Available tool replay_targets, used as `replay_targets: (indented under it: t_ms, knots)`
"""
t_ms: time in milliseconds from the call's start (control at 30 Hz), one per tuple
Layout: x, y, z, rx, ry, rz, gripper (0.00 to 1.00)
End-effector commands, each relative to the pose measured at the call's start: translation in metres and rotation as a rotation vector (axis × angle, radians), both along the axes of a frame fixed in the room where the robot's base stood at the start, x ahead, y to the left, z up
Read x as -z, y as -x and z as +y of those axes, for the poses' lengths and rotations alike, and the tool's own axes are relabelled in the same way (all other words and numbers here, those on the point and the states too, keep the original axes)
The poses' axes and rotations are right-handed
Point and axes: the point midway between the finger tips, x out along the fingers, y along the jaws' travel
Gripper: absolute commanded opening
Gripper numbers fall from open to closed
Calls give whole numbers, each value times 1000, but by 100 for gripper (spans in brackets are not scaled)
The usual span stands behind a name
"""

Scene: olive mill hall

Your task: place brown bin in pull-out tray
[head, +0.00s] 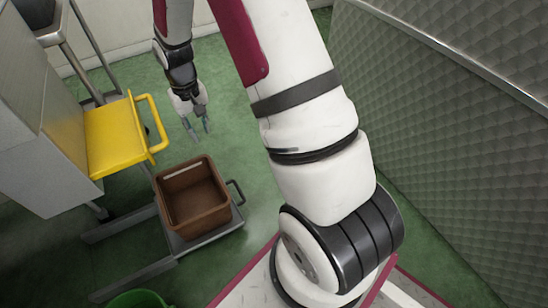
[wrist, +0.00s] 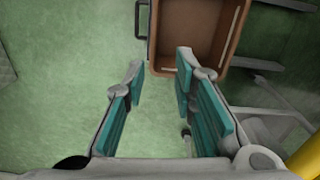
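The brown bin (head: 204,220) is an open, empty-looking box. It sits upright on the low grey pull-out tray (head: 222,233), which has a dark handle (head: 238,190) on its right side. The tray's floor under the bin is hidden. My gripper (head: 197,134) is open and empty, above the floor beyond the bin and apart from it. In the wrist view my gripper's fingers (wrist: 160,62) are spread, with only green floor between them. The bin (wrist: 196,30) shows at the top there, partly behind the right finger.
A yellow pull-out shelf (head: 115,138) with a yellow handle sticks out above and left of the bin, near my gripper. Grey cabinet sides (head: 45,160) stand at left. A green bucket (head: 138,299) is at the bottom. A quilted metal wall (head: 440,150) closes the right. Green floor is clear behind.

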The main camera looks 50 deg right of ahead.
Motion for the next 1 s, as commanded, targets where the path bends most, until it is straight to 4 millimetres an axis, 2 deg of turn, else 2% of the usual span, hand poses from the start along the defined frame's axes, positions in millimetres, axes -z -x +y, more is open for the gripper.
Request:
replay_targets:
  t_ms: [33, 200, 367, 500, 733, 867, 1000]
  knots:
    - [-27, 7, 5, -9, 7, -9, 25]
    - [-98, 45, 20, -36, 23, -6, 25]
    - [-155, 91, 35, -59, 31, -5, 25]
    - [-194, 138, 48, -79, 33, -5, 25]
    - [-238, 222, 66, -113, 30, -7, 25]
    - [-250, 271, 74, -133, 21, -10, 25]
    - [-253, 318, 80, -155, 11, -11, 25]
